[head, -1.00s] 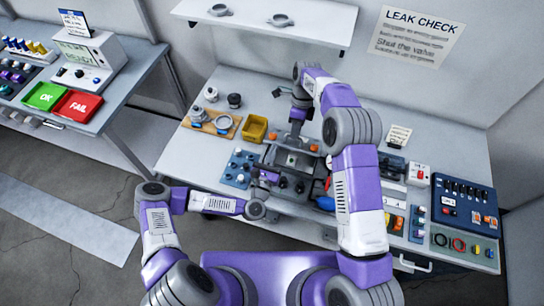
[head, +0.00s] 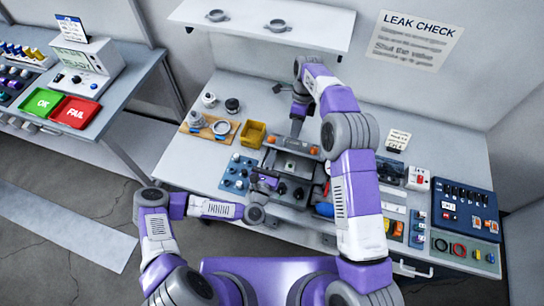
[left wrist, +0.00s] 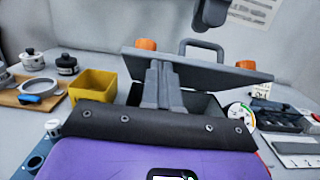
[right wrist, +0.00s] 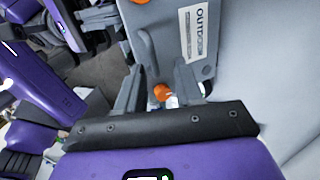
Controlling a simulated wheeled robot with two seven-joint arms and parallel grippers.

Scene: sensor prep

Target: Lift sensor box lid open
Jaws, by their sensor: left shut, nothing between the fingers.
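The sensor box (head: 290,198) stands on the bench at the middle of the head view. Its grey lid (left wrist: 205,65) is seen nearly edge-on in the left wrist view, raised above the box body, with an orange catch at each end and a handle behind. My left gripper (left wrist: 165,68) is shut and empty, its fingertips at the lid; whether they touch it is unclear. It is at the box's front in the head view (head: 272,178). My right gripper (right wrist: 160,75) is open, fingers apart, with an orange catch (right wrist: 162,92) showing between them beside the labelled lid face.
A yellow bin (head: 252,134) and a wooden board (head: 211,128) with a ring sit left of the box. A blue tray (head: 238,172) of small parts is close by. Several cases and panels fill the bench's right side. A shelf (head: 262,29) hangs above.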

